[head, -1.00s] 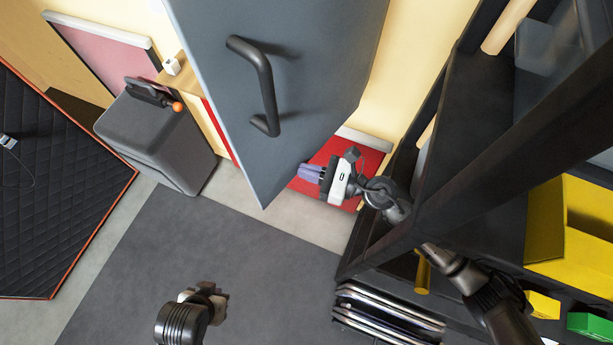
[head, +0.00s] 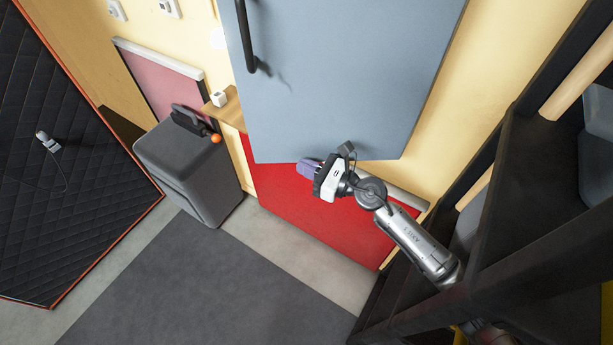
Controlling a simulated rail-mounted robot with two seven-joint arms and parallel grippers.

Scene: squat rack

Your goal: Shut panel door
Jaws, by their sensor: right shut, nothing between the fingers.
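The panel door (head: 345,75) is a blue-grey slab at the top centre. It carries a black bar handle (head: 246,38) near its left edge. The door lies close to the yellow wall, and I cannot tell whether it is fully shut. My right gripper (head: 308,169) is shut and empty at the door's lower edge, with its purple fingers in front of the red panel. Whether the fingers touch the door is unclear. My left gripper is out of view.
A red panel (head: 300,205) sits below the door. A grey box (head: 190,170) stands left of it, with a black item and orange ball on top. A black rack (head: 520,190) fills the right side. Grey floor (head: 190,285) is clear at lower left.

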